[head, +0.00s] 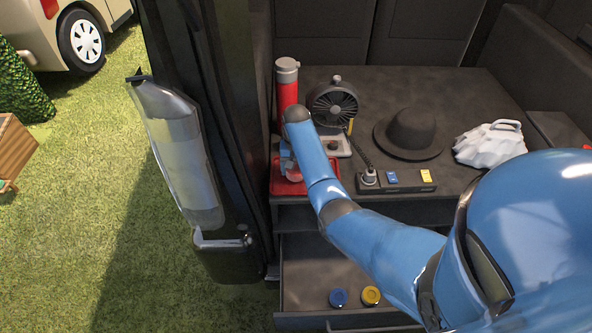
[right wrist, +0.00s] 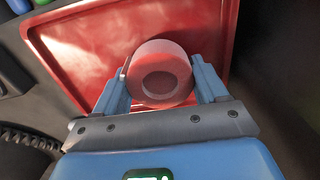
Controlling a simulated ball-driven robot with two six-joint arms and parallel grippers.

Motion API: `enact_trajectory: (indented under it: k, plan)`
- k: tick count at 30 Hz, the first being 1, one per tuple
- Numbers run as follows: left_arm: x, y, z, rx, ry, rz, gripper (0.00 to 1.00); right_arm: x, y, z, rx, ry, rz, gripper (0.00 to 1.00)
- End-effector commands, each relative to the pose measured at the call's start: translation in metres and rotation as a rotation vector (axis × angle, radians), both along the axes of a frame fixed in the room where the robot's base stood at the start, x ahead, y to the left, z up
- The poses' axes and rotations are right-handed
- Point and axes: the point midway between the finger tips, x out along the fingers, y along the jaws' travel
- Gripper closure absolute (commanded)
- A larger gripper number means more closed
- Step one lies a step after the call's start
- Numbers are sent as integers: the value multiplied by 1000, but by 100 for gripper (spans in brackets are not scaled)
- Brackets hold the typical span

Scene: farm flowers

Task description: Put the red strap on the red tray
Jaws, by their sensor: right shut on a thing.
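The red strap (right wrist: 160,72) is a rolled ring with a dark hollow centre. In the right wrist view my right gripper (right wrist: 161,84) is shut on it, one blue finger at each side. The red tray (right wrist: 85,40) lies behind the strap in that view; whether the strap touches it I cannot tell. In the head view the tray (head: 281,188) is at the left front of the dark counter, partly hidden by my right arm. My right gripper (head: 288,163) is over the tray there, mostly hidden. My left gripper is not in view.
A red bottle (head: 287,85), a black fan (head: 334,104), a dark hat (head: 411,131) and a crumpled white bag (head: 490,144) stand on the counter. A black block (head: 410,187) holds blue and yellow pieces. An open drawer below holds blue and yellow rolls (head: 371,295).

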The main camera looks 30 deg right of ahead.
Motion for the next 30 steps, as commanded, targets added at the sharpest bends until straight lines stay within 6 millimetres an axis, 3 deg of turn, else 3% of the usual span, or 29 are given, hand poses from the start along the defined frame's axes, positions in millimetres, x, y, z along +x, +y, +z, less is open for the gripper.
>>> enact_trajectory:
  k: [15, 16, 20, 30]
  plan:
    - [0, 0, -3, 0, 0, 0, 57, 0, 0, -12, 0, -1, 0, 65]
    - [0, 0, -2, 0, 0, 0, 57, 0, 0, -12, 0, 0, 0, 25]
    - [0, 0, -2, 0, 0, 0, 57, 0, 0, -12, 0, 0, 0, 5]
    - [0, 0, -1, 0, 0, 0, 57, 0, 0, -10, 0, -1, 0, 2]
